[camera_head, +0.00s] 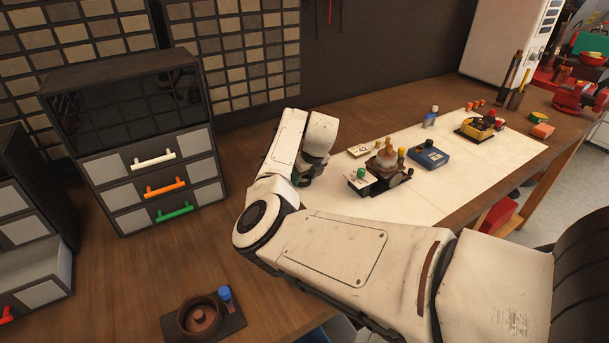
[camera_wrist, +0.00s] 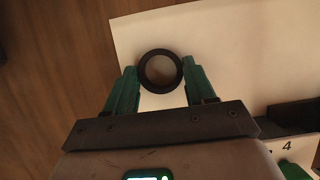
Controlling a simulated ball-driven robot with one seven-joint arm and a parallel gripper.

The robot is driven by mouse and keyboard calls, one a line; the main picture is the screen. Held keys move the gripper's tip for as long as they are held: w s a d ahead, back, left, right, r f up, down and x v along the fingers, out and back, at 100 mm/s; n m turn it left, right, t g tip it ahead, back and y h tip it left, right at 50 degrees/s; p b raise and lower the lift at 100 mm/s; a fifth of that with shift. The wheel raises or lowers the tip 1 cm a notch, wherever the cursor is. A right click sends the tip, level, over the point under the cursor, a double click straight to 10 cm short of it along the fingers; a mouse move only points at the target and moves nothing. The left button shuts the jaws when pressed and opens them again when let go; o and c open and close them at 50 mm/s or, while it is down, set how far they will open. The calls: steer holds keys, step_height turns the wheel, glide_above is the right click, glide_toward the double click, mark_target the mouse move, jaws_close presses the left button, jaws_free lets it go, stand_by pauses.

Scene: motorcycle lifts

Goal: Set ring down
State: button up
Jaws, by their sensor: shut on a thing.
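A dark round ring (camera_wrist: 160,70) with an open centre shows in the wrist view. My gripper (camera_wrist: 160,82) is shut on it, one green finger on each side. The ring is over the white mat (camera_wrist: 230,45) close to the mat's left edge; I cannot tell whether it touches the mat. In the head view my gripper (camera_head: 305,178) is at the mat's left end, and my arm hides the ring there.
On the mat, right of my gripper, stand a brown mechanical part (camera_head: 386,163) and a blue box (camera_head: 427,155). A drawer cabinet (camera_head: 135,140) stands to the left. A tray with a brown pot (camera_head: 200,318) lies in front. Bare wood lies left of the mat.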

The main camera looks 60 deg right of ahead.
steer(key=o, duration=1.2)
